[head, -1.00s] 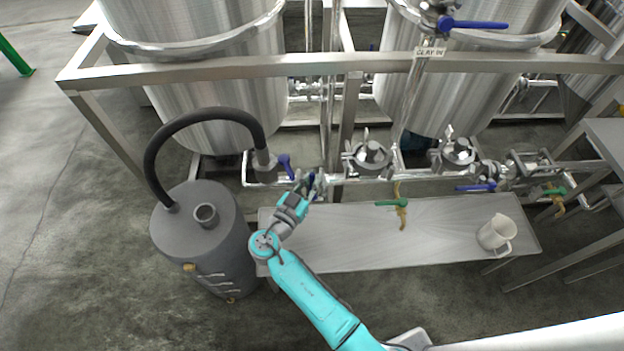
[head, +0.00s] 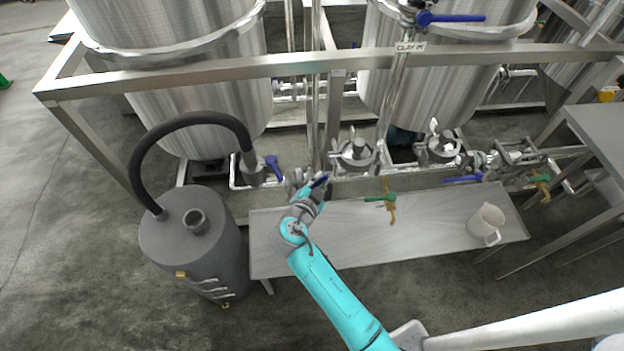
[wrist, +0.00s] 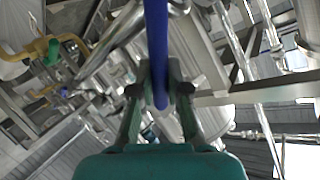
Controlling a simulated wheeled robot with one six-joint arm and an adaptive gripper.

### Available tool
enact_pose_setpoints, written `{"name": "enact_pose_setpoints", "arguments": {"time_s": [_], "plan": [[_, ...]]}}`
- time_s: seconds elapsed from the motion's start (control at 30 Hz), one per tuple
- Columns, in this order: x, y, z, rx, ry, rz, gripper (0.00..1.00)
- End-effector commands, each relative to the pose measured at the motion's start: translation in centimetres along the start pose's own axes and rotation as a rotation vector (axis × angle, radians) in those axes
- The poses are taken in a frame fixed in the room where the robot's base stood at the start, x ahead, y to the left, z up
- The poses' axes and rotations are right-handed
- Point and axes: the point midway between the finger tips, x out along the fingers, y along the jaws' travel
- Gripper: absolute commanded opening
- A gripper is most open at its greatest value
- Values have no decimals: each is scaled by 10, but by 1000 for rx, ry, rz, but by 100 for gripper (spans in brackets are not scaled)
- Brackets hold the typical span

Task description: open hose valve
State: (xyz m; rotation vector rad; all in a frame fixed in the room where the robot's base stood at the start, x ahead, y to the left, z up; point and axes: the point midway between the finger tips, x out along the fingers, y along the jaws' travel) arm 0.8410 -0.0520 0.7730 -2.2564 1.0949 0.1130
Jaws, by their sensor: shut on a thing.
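My gripper (head: 313,188) is shut on this blue handle. In the wrist view the handle (wrist: 156,40) runs upright between the fingertips (wrist: 158,88). The valve body is mostly hidden by my gripper. The black hose (head: 190,122) arches from the grey canister to a pipe fitting.
The grey canister (head: 218,255) stands left of my arm. A bench (head: 345,240) lies below the pipes, with a white jug (head: 486,222) on its right. A green-handled brass tap (head: 381,198) hangs over it. A steel frame rail (head: 200,74) crosses before the tanks.

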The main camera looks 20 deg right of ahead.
Motion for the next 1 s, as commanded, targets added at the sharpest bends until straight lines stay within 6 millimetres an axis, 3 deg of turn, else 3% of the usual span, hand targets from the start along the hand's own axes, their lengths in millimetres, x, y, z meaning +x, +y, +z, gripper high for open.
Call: {"name": "enact_pose_setpoints", "arguments": {"time_s": [0.5,1.0], "plan": [[25,37,9,405,-267,3,0],[37,55,27,666,-443,2,0]]}}
